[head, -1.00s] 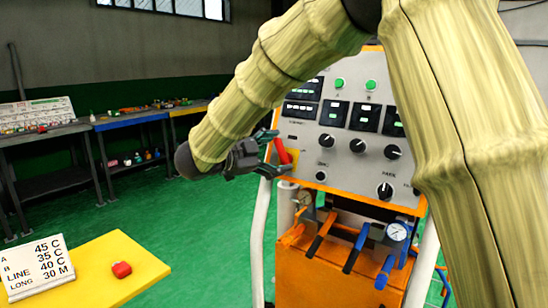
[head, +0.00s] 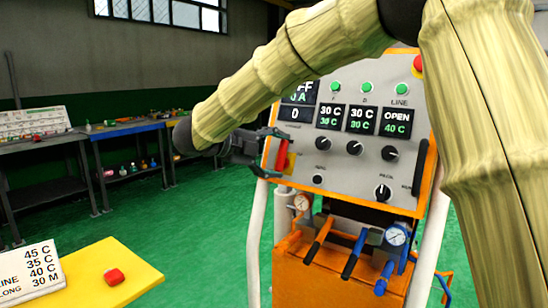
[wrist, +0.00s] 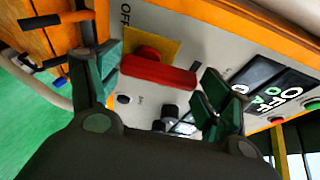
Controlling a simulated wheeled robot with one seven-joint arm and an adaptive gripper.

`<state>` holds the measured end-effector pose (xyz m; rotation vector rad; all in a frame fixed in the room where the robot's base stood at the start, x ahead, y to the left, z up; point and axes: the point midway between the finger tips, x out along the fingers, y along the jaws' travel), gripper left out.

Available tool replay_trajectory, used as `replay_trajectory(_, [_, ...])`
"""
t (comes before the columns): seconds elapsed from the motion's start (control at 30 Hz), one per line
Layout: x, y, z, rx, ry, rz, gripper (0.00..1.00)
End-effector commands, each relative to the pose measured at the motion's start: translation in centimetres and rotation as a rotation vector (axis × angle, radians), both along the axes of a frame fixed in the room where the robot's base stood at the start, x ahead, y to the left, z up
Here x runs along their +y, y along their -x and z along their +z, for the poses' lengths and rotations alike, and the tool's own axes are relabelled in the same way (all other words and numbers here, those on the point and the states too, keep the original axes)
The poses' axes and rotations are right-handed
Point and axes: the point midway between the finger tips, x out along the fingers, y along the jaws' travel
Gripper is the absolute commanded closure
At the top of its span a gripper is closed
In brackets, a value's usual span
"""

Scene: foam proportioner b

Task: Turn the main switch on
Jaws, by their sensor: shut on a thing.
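The main switch is a red handle (head: 282,155) on a yellow plate at the left edge of the grey control panel (head: 345,178). It stands upright in the head view. In the wrist view the red handle (wrist: 160,72) lies between my two fingers, with the yellow plate (wrist: 150,42) behind it and an OFF label beside the plate. My gripper (head: 274,153) reaches it from the left and is shut on the handle; in the wrist view the fingers (wrist: 160,82) sit at its two ends. The panel displays (head: 361,119) are lit, reading 30 C and OPEN 40 C.
Black knobs (head: 354,147) and green lamps sit to the right on the panel. Below are blue and black levers (head: 355,252) and gauges. A yellow table (head: 105,265) with a red object (head: 114,276) and a settings card (head: 30,275) stands front left. Green floor lies between.

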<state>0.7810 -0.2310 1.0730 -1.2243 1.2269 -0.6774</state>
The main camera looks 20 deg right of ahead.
Motion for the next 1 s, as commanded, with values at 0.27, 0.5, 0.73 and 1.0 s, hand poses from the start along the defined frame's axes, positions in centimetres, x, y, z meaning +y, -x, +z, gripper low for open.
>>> replay_trajectory(0.27, [-0.01, 0.05, -0.05, -0.009, -0.009, -0.005, 0.45])
replay_trajectory(0.5, [0.00, 0.04, -0.07, -0.009, -0.009, -0.005, 0.16])
replay_trajectory(0.73, [0.02, 0.02, -0.04, -0.008, -0.008, -0.004, 0.00])
replay_trajectory(1.0, [0.15, 0.04, 0.03, -0.009, -0.007, -0.003, 0.00])
